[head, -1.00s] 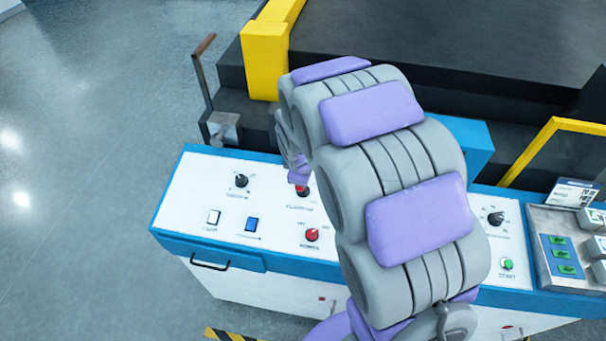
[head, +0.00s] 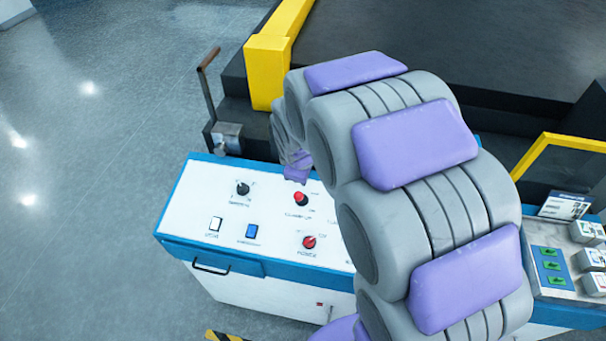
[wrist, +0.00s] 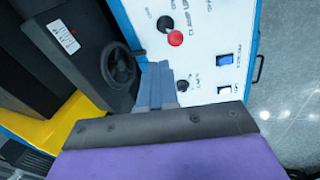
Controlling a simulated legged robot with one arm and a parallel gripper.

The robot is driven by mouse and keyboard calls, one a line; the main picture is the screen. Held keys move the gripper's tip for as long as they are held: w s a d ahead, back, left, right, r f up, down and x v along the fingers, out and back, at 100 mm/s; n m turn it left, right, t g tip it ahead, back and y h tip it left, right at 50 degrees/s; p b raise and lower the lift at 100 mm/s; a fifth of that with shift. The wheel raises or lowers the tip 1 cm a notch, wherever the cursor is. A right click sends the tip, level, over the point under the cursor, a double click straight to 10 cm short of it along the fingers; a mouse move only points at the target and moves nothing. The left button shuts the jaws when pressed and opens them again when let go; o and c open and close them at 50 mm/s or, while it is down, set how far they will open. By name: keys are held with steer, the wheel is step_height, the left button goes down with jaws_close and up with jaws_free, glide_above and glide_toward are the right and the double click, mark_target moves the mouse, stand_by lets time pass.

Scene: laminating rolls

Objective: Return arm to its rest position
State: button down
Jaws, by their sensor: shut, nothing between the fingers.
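My arm reaches over the control panel (head: 262,205) in the head view and covers the panel's right-hand part. Its purple and grey end hangs above the panel's back edge, beside a red knob (head: 300,199). In the wrist view my gripper (wrist: 155,68) has its two fingers together with nothing between them. The fingers appear in front of the panel's edge, near a black knob (wrist: 182,86). The red knob also shows in the wrist view (wrist: 175,38), ahead of the fingers. I cannot tell the exact gap between gripper and panel.
A lever (head: 207,95) with a brown grip stands behind the panel at left. Yellow frames (head: 268,65) and a dark machine bed (head: 440,45) lie behind. A handwheel (wrist: 118,68) is near the fingers. Left floor is clear.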

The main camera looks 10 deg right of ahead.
steer(key=shift+a, duration=0.4)
steer(key=s+d+m+g+b, duration=0.2)
steer(key=s+m, duration=0.4)
steer(key=s, duration=1)
steer(key=s+d+m+g+b, duration=0.2)
steer(key=s+m, duration=0.4)
steer(key=s, duration=1)
steer(key=g+b, duration=0.1)
steer(key=b, duration=0.1)
steer(key=shift+s+d+r+g+y+b, duration=0.15)
steer(key=shift+s+r+g+y+b, duration=0.15)
steer(key=shift+y+b, duration=0.1)
steer(key=shift+w+d, duration=0.1)
steer(key=shift+d, duration=0.1)
